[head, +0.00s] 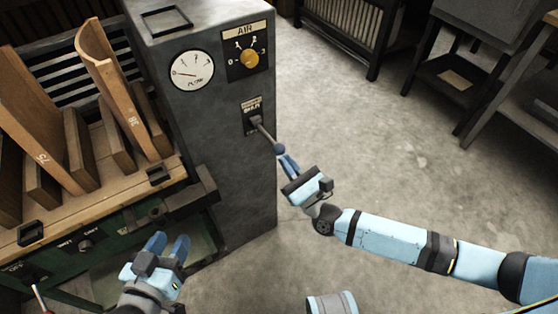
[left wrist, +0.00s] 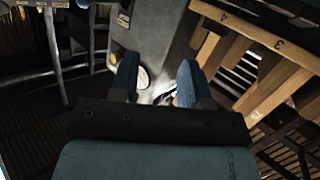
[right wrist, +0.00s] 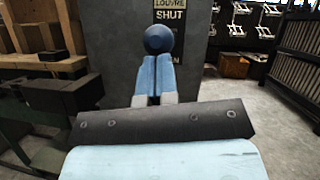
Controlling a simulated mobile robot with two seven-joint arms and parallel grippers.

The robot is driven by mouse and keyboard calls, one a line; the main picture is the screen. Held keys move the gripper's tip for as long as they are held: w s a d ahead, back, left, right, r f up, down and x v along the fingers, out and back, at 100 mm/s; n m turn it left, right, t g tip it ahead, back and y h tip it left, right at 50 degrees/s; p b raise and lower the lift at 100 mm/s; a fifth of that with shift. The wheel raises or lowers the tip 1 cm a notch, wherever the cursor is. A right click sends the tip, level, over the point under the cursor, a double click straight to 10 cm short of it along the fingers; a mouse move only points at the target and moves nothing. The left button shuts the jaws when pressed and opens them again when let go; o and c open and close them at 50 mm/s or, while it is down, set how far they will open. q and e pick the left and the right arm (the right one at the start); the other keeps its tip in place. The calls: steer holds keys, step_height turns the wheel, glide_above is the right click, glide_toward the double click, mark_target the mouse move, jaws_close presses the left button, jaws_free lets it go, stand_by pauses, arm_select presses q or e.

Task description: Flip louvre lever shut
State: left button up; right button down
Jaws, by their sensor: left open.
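The louvre lever (head: 266,133) is a thin rod with a dark blue ball knob (head: 280,149), sticking out from a plate on the grey cabinet's front. In the right wrist view the knob (right wrist: 158,39) is at my fingertips, below the word SHUT on the louvre plate (right wrist: 171,14). My right gripper (head: 288,163) has its fingers together, tips at or touching the knob; I cannot tell whether they touch. The rod behind the knob is hidden in that view. My left gripper (head: 170,243) is open and empty, low in front of the bench.
The grey cabinet (head: 205,125) carries a round gauge (head: 191,70) and an AIR dial (head: 249,56) above the lever. A wooden bench (head: 100,225) with upright boards stands at left. The floor (head: 380,150) right of the cabinet is clear. Dark stands (head: 455,80) are behind.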

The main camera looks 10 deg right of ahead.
step_height(320, 180, up, 3)
steer(key=p, duration=0.3)
steer(key=shift+s+g+h, duration=0.1)
steer(key=shift+g+h, duration=0.3)
arm_select(q)
steer(key=shift+s+a+f+g+y+p, duration=0.6)
steer(key=shift+a+g+p, duration=0.25)
steer(key=shift+p, duration=0.95)
steer(key=shift+s+a+f+g+y+p, duration=0.6)
steer(key=shift+a+g+p, duration=0.25)
steer(key=shift+p, duration=0.9)
arm_select(e)
steer(key=shift+w+a+r+m+g+h, duration=0.1)
steer(key=shift+r+g+h, duration=0.1)
steer(key=shift+r+g, duration=0.25)
steer(key=shift+w+d+r+m+g+h, duration=0.1)
steer(key=shift+w+r+g+h, duration=0.1)
steer(key=shift+r, duration=0.45)
steer(key=shift+w+a+r+m+g+h, duration=0.1)
steer(key=shift+r+g+h, duration=0.1)
steer(key=shift+r+g, duration=0.25)
arm_select(q)
steer(key=shift+s, duration=0.1)
arm_select(e)
steer(key=shift+r, duration=0.15)
